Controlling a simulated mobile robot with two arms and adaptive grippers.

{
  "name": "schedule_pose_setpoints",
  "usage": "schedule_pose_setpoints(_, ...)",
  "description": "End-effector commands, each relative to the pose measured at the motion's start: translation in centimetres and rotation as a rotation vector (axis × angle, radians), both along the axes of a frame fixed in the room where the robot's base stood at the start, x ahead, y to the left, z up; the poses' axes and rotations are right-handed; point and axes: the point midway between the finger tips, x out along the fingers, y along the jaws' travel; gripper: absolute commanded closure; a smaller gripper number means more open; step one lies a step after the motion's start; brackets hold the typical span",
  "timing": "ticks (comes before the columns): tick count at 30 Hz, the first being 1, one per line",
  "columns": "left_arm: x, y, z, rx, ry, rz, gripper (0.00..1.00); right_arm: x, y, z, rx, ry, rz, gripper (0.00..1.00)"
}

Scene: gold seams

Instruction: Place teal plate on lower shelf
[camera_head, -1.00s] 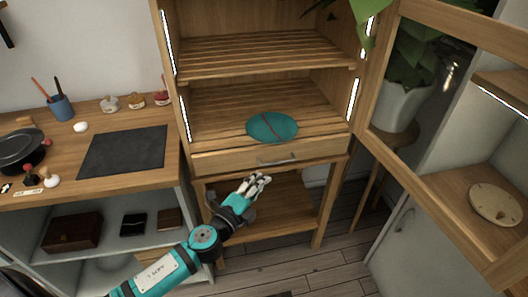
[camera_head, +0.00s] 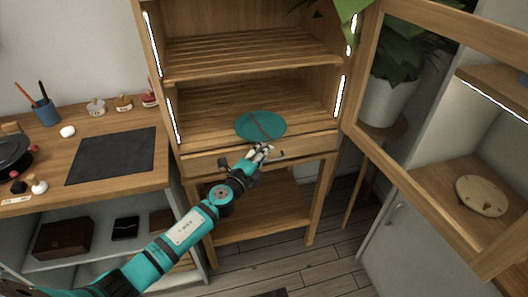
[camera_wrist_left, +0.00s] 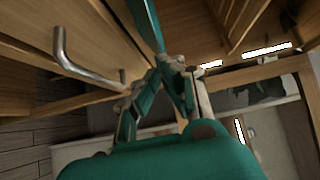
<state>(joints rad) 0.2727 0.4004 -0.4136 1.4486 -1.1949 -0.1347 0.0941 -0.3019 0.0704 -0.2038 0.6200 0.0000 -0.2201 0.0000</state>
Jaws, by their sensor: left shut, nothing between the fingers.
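The teal plate (camera_head: 258,122), with a red-brown seam across it, lies on the slatted lower shelf (camera_head: 205,128) of the open cabinet, close to the front edge. My left gripper (camera_head: 261,150) is just in front of and below the plate, at the drawer front. Its fingers are shut with nothing between them. In the left wrist view the closed fingertips (camera_wrist_left: 166,62) are near the plate's edge (camera_wrist_left: 146,22), which shows as a narrow teal strip. Whether they touch it I cannot tell. My right gripper is not in view.
A drawer with a metal handle (camera_wrist_left: 80,62) is right beside my left gripper. The upper shelf (camera_head: 250,55) is empty. The glass door (camera_head: 432,165) stands open at the right, with a potted plant (camera_head: 388,100) behind it. A counter with a dark mat (camera_head: 112,155) is at the left.

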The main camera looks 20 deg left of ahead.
Motion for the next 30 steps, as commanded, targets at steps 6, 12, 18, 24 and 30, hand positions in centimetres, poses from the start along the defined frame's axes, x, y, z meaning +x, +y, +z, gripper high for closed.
schedule_pose_setpoints(6, 0.1, 0.0, 0.0, 0.0, -0.001, 0.0, 1.0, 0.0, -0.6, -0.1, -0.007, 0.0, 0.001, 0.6)
schedule_pose_setpoints(12, 2.1, 1.4, -0.2, 0.001, -0.002, 0.003, 1.0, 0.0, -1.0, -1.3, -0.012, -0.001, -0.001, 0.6)
schedule_pose_setpoints(18, 2.9, 2.0, 0.0, -0.001, 0.0, 0.0, 1.0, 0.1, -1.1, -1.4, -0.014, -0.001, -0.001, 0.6)
schedule_pose_setpoints(24, 2.9, 2.0, 0.0, 0.0, 0.0, 0.0, 1.0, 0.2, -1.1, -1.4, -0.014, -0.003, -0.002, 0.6)
schedule_pose_setpoints(30, 2.9, 2.0, 0.0, 0.0, 0.0, 0.0, 1.0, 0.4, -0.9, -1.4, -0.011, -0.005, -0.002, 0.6)
